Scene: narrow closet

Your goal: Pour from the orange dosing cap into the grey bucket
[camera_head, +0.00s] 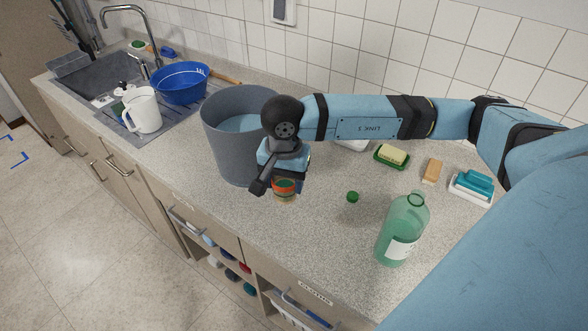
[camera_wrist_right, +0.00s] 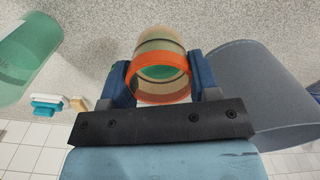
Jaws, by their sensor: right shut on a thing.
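The orange dosing cap (camera_head: 286,184) is between the fingers of my right gripper (camera_head: 284,188), just right of the grey bucket. In the right wrist view the cap (camera_wrist_right: 160,88) shows an orange rim and a tan body, with a blue finger of my right gripper (camera_wrist_right: 162,85) on each side. Some green shows inside it. The grey bucket (camera_head: 221,135) stands on the counter with a bluish content or inside visible. Its wall also fills the right of the wrist view (camera_wrist_right: 262,95). My left gripper is not in view.
A green bottle (camera_head: 389,240) stands open on the counter, with a small green lid (camera_head: 352,197) near it. A sponge on a green dish (camera_head: 392,156), a brush (camera_head: 432,171) and a blue-white dish (camera_head: 471,186) lie behind. A white jug (camera_head: 142,110) and blue basin (camera_head: 180,84) are left.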

